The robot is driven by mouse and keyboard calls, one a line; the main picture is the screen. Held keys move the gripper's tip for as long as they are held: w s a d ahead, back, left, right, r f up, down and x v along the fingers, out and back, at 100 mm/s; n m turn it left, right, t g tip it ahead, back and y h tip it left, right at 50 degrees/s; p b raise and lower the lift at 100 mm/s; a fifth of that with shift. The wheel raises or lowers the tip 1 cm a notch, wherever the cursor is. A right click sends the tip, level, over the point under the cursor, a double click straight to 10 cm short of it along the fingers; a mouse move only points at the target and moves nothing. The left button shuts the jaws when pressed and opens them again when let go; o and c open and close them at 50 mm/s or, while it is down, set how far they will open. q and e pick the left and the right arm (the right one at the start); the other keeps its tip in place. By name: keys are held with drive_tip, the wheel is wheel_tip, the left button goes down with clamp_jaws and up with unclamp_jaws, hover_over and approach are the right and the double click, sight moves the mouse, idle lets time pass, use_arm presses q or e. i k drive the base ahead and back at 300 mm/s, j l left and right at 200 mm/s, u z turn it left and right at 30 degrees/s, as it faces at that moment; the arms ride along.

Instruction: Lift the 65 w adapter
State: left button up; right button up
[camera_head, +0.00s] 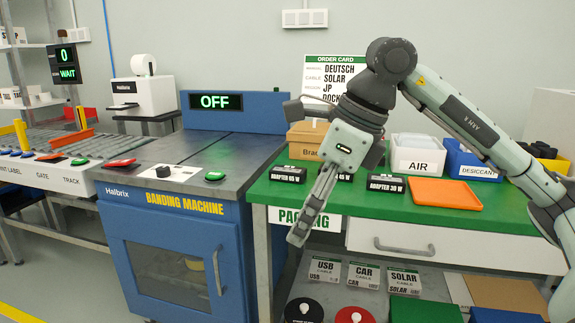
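A black adapter (288,175) lies on the green table top (500,212) near its left end; its small label seems to read 65 W. A second black adapter (345,177) is partly hidden behind my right gripper. A third one, labelled 30 W (386,183), lies further right. My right gripper (298,236) points down in front of the table's front edge, just right of and nearer than the left adapter. No adapter shows in it. Its fingers are seen side-on, so their opening is unclear. My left gripper is out of view.
An orange tray (446,194), a white AIR bin (417,155), a blue DESICCANT bin (472,163) and a cardboard box (306,139) stand on the table. The banding machine (180,210) adjoins at left, its display reading OFF. A lower shelf holds several items.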

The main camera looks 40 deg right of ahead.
sight(288, 174)
drive_tip(key=i+l, duration=1.05)
